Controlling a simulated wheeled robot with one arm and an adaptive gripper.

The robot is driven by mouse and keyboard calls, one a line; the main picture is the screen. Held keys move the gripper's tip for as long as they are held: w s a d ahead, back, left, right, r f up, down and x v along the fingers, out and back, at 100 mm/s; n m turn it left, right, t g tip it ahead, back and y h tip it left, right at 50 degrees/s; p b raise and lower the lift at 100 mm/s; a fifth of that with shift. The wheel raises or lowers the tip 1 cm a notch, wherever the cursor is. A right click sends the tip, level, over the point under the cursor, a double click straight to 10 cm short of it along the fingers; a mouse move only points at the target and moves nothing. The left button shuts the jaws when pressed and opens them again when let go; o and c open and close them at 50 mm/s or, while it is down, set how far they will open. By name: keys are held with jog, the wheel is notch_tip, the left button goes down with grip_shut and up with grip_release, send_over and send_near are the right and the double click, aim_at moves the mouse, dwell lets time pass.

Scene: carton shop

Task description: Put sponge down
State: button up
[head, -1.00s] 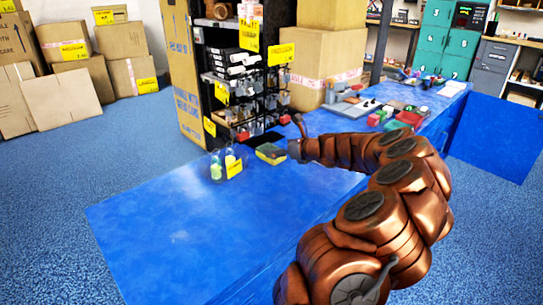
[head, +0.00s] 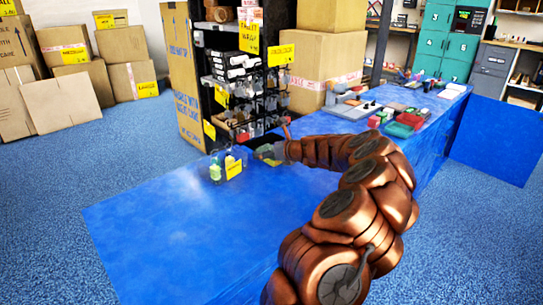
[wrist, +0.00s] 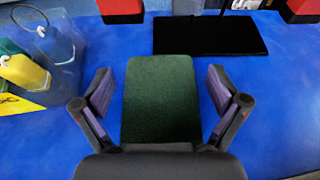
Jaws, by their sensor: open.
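The sponge (wrist: 161,100) lies on the blue table with its dark green side up, in the middle of the wrist view. My gripper (wrist: 160,92) is open, with one finger on each side of the sponge. A gap of blue table shows between each finger and the sponge. In the head view, my gripper (head: 279,151) is at the far part of the counter, and it covers much of the sponge (head: 265,151).
A clear container (wrist: 50,50) with yellow and green items and a yellow label stands left of the sponge. A flat black pad (wrist: 208,35) lies just behind it. Red bins (wrist: 120,8) are farther back. The near blue counter (head: 180,240) is clear.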

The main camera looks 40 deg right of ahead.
jog(key=c, duration=0.9)
jog(key=shift+o, duration=0.2)
